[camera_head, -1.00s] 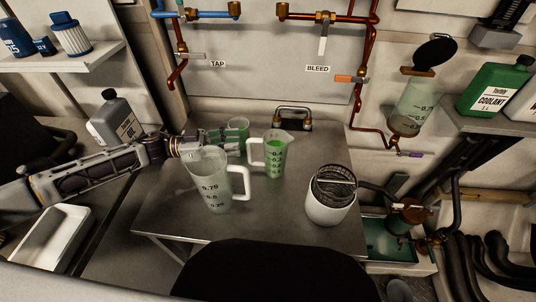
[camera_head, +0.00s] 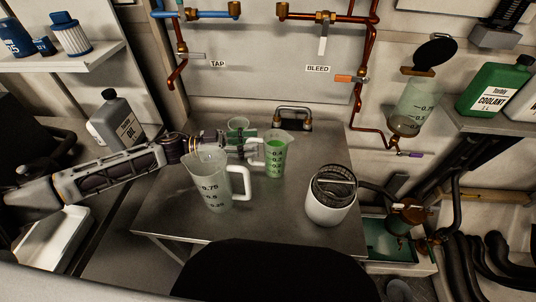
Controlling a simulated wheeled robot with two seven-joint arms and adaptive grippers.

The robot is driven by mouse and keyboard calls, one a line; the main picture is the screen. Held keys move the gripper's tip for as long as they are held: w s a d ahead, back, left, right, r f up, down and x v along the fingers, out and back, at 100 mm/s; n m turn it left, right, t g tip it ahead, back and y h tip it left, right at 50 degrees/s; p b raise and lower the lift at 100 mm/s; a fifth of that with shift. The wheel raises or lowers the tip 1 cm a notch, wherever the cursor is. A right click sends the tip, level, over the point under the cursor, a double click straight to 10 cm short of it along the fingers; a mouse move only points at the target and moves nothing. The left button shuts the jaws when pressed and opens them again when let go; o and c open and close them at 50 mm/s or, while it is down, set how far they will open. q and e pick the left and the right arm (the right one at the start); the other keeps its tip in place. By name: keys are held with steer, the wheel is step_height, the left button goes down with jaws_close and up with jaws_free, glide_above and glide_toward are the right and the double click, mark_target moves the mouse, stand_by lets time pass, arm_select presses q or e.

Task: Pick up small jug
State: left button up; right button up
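The small jug (camera_head: 275,163) is a clear measuring jug with green liquid in it. It stands upright at the back middle of the metal table, its white handle on its left side. My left gripper (camera_head: 248,144) reaches in from the left, behind the large jug (camera_head: 211,192), with its fingertips at the small jug's handle. The fingers overlap the handle in view, so I cannot tell whether they are around it or only beside it, or how far they are open. My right gripper is not in view.
The clear large jug stands left of the small jug, close under my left arm. A green-tinted cup (camera_head: 238,125) is behind my gripper. A white canister (camera_head: 328,207) stands on the table (camera_head: 285,220) at right. A metal handle (camera_head: 293,113) is at the back wall.

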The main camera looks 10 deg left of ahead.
arm_select(q)
jaws_close()
steer(key=shift+r, duration=0.1)
stand_by(0.5)
steer(key=shift+r, duration=0.75)
step_height(320, 180, up, 7)
steer(key=shift+f+p, duration=0.1)
steer(key=shift+p, duration=0.6)
steer(key=shift+r, duration=0.8)
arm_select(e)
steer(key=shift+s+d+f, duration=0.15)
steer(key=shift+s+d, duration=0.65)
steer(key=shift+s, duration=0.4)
